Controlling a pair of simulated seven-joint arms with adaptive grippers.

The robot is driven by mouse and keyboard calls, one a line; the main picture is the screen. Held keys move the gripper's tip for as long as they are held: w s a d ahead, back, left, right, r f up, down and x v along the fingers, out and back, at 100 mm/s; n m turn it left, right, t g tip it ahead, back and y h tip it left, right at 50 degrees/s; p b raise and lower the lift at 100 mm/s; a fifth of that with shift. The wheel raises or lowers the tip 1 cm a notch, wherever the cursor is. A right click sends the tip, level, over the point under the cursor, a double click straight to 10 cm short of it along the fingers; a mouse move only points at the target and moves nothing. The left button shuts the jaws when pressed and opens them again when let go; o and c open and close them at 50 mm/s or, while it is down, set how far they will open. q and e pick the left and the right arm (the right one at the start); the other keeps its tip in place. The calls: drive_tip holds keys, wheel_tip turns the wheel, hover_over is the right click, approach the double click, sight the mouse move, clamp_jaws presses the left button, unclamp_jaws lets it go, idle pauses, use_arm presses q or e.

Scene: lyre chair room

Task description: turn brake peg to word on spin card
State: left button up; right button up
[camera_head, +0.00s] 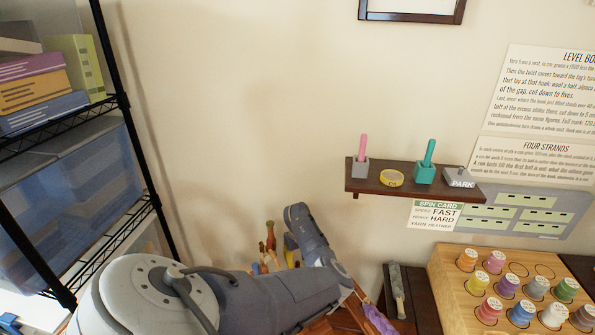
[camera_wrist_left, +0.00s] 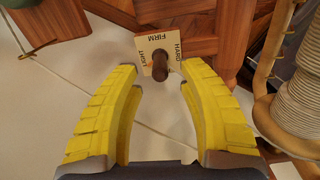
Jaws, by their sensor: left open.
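The spin card (camera_head: 436,214) hangs under the wall shelf in the head view and reads SPEED FAST, BRAKE HARD, YARN HEATHER. In the left wrist view, the brake peg (camera_wrist_left: 160,66) is a brown round peg on a cream plate (camera_wrist_left: 147,43). The plate reads LIGHT on the left, FIRM upside down in the middle and HARD on the right. Which word the peg points to cannot be told. My left gripper (camera_wrist_left: 160,76) is open, its yellow fingers on either side of the peg with gaps. In the head view my left arm hides the peg. My right gripper is not in view.
Wooden beams (camera_wrist_left: 205,30) lie behind the plate. A wound bobbin (camera_wrist_left: 295,105) and its frame stand close on the right. A wall shelf (camera_head: 400,190) holds small pots and a PARK block. A rack of coloured spools (camera_head: 510,290) stands at right; wire shelving (camera_head: 130,220) at left.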

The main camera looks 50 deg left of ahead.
use_arm(q)
drive_tip(key=shift+f, duration=1.45)
drive_tip(key=shift+o, duration=0.2)
clamp_jaws()
